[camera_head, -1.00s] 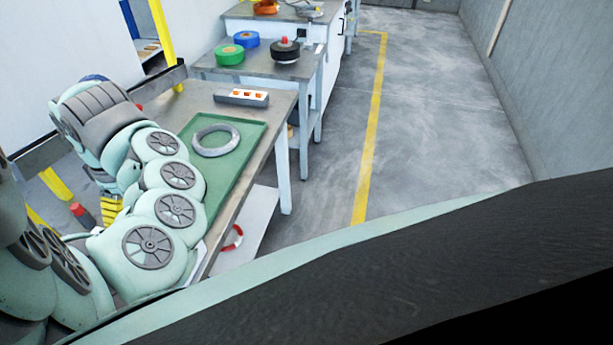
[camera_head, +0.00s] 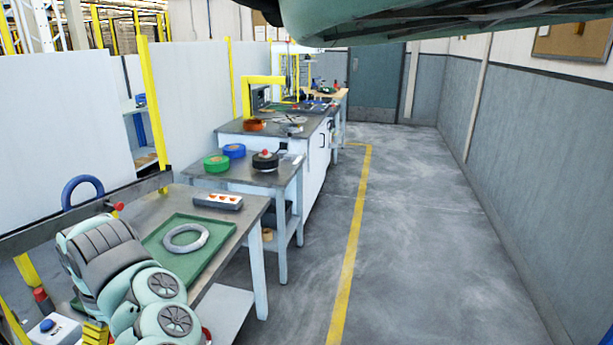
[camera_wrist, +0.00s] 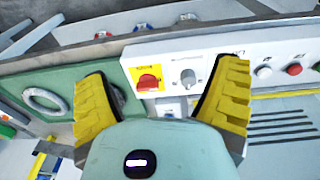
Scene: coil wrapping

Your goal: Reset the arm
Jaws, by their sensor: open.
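My gripper (camera_wrist: 163,78) is open and empty in the wrist view, its two yellow ribbed fingers spread wide. In front of it is a white control panel (camera_wrist: 215,70) with a red knob (camera_wrist: 148,82) on a yellow plate. I cannot tell the distance between fingers and panel. In the head view my folded arm fills the lower left; a yellow ribbed part of my gripper (camera_head: 94,335) shows at the bottom edge. A grey ring-shaped coil (camera_head: 186,238) lies on a green tray (camera_head: 215,258) beyond the arm. The coil also shows at the left of the wrist view (camera_wrist: 45,101).
The near metal table (camera_head: 252,212) holds a grey box with orange-and-white sockets (camera_head: 217,201). A further table carries green (camera_head: 216,163), blue (camera_head: 233,151) and black (camera_head: 265,161) rolls. A blue ring (camera_head: 82,192) stands at the left. The floor on the right is clear.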

